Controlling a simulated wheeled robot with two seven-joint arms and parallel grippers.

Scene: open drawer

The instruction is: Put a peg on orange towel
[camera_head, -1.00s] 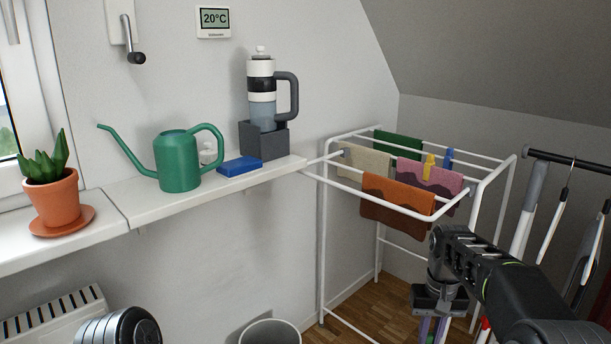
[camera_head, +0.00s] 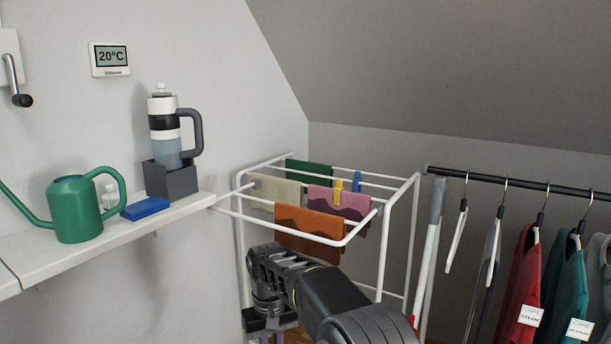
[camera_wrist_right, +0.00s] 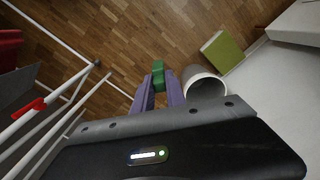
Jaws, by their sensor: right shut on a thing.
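The orange towel (camera_head: 310,234) hangs over the front rail of the white drying rack (camera_head: 390,232). In the right wrist view, my right gripper (camera_wrist_right: 159,88) is shut on a green peg (camera_wrist_right: 158,72) that sticks out between its purple fingers. In the head view, my right gripper (camera_head: 272,337) points down at the bottom edge, in front of and below the orange towel; the green peg is out of sight there. A yellow peg (camera_head: 338,190) and a blue peg (camera_head: 357,181) sit on the rack around the pink towel (camera_head: 345,206). My left gripper is not in view.
Beige (camera_head: 275,194) and green (camera_head: 310,172) towels hang behind. A shelf (camera_head: 120,236) at left carries a green watering can (camera_head: 76,208), blue sponge (camera_head: 145,208) and bottle in a grey holder. A clothes rail (camera_head: 500,182) stands right. A bin (camera_wrist_right: 207,84) is on the floor.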

